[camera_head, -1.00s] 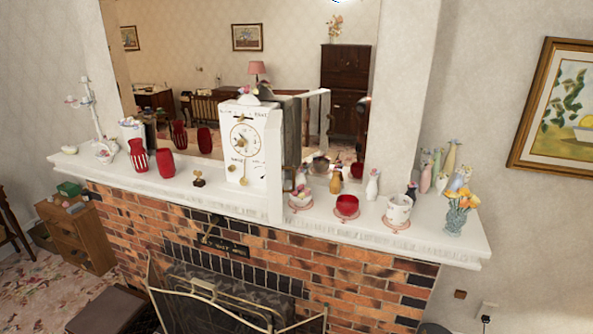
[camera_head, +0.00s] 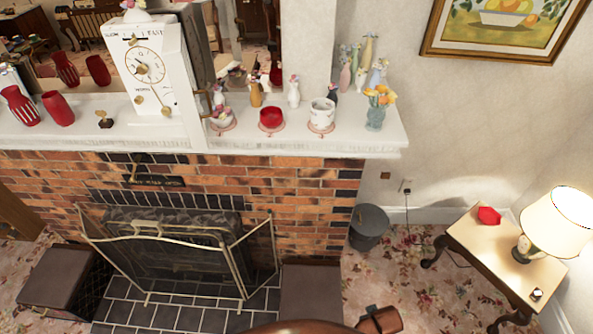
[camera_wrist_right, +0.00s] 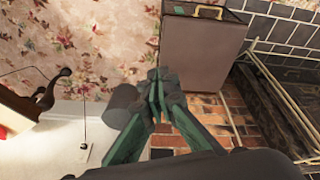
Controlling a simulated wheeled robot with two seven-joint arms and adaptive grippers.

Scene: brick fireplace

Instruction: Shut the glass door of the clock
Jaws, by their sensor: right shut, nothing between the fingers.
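The white mantel clock (camera_head: 145,65) stands on the white mantel shelf (camera_head: 300,143) at the upper left of the head view. Its round dial with gold markings faces the room. The clock door (camera_head: 190,85) seems to stand open, nearly edge-on at the dial's right side and jutting forward; its glass is hard to make out. My right gripper (camera_wrist_right: 158,95) shows in the right wrist view with its green fingers together and empty, over the floor and hearth below and away from the clock. Neither gripper shows in the head view.
Red vases (camera_head: 58,108) stand left of the clock. A red bowl (camera_head: 271,118), a white cup (camera_head: 322,113) and a flower vase (camera_head: 377,108) stand right of it. A fire screen (camera_head: 170,255) stands below. A side table (camera_head: 500,250) with a lamp (camera_head: 558,222) is at right.

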